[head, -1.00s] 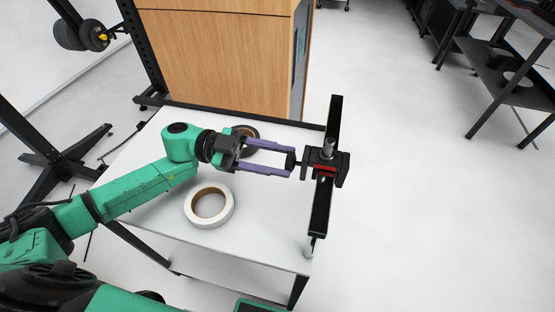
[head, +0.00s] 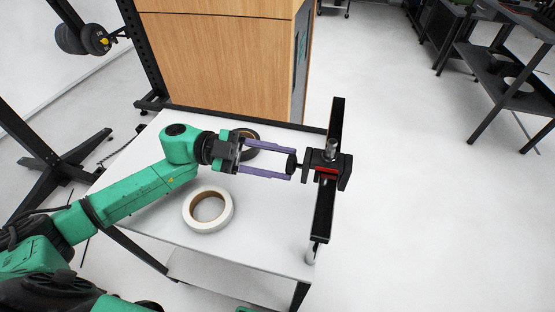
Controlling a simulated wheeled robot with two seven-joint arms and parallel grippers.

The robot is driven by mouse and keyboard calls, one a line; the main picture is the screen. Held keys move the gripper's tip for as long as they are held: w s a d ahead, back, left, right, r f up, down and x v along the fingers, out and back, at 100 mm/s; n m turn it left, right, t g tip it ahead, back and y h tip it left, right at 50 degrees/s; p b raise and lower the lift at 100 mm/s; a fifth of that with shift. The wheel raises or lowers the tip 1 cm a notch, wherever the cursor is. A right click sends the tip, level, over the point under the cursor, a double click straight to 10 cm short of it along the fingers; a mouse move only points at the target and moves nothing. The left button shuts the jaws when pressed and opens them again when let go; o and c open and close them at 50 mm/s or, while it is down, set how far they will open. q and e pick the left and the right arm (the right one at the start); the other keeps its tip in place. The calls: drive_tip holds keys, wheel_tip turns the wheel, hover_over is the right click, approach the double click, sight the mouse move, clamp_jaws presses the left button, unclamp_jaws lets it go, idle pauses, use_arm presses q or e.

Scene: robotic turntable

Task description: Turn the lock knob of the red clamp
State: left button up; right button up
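The clamp is black with a red part (head: 327,170) and sits on a black upright bar (head: 323,211) at the table's right edge. Its black lock knob (head: 291,165) points left on a short shaft. My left gripper (head: 292,165) reaches in from the left, its two long purple fingers on either side of the knob. The knob fills the space between the fingertips, so they appear closed on it. The exact contact is too small to see. My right gripper is out of view.
A white tape roll (head: 208,209) lies on the white table (head: 255,235) below my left forearm. A dark roll (head: 247,137) lies behind the gripper. A wooden cabinet (head: 220,60) stands behind the table.

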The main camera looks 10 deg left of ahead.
use_arm(q)
drive_tip(key=o, duration=0.4)
drive_tip(key=shift+d, duration=0.1)
drive_tip(key=a+b, duration=0.2)
drive_tip(key=a, duration=1.2)
drive_tip(key=shift+a, duration=0.3)
